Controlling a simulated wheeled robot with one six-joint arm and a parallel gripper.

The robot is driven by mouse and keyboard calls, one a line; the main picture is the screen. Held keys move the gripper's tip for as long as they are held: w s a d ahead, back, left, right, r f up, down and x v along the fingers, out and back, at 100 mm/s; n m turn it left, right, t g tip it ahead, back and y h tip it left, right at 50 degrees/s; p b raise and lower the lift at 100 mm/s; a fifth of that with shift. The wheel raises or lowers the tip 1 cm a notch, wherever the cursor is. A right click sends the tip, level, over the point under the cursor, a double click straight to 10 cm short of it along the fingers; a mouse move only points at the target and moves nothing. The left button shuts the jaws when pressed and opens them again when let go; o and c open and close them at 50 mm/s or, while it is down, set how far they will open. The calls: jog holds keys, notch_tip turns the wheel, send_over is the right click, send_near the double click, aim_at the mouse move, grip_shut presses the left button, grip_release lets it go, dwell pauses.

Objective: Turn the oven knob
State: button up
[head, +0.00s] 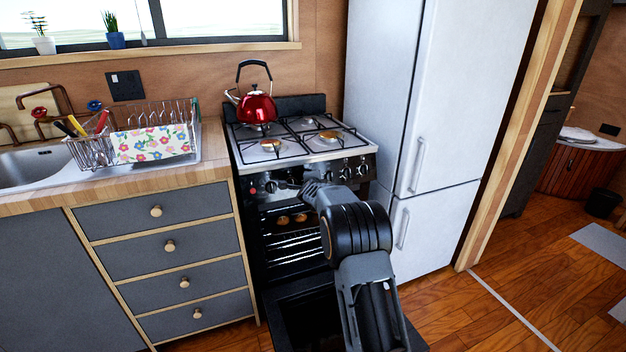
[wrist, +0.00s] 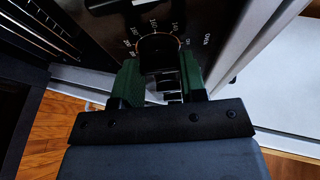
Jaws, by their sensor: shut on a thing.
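The oven knob (wrist: 160,46) is dark and round, ringed by printed temperature numbers and an "OVEN" label in the wrist view. My gripper (wrist: 159,64) has its two green-padded fingers on either side of the knob, shut on it. In the head view my gripper (head: 300,186) reaches the stove's front control panel, and my arm hides the middle of that panel. The knob is hidden or too small to tell apart there. The stove (head: 318,152) has its oven door (head: 300,306) folded down open, showing racks inside.
A red kettle (head: 257,108) stands on the back left of the cooktop. A drawer cabinet (head: 160,245) is left of the stove, and a white fridge (head: 440,90) is close on the right. The open door lies low under my arm. Wooden floor (head: 510,290) is clear at right.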

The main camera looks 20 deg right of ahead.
dwell(0.4)
jog(key=o, duration=0.9)
jog(key=v, duration=1.4)
jog(key=shift+w, duration=0.1)
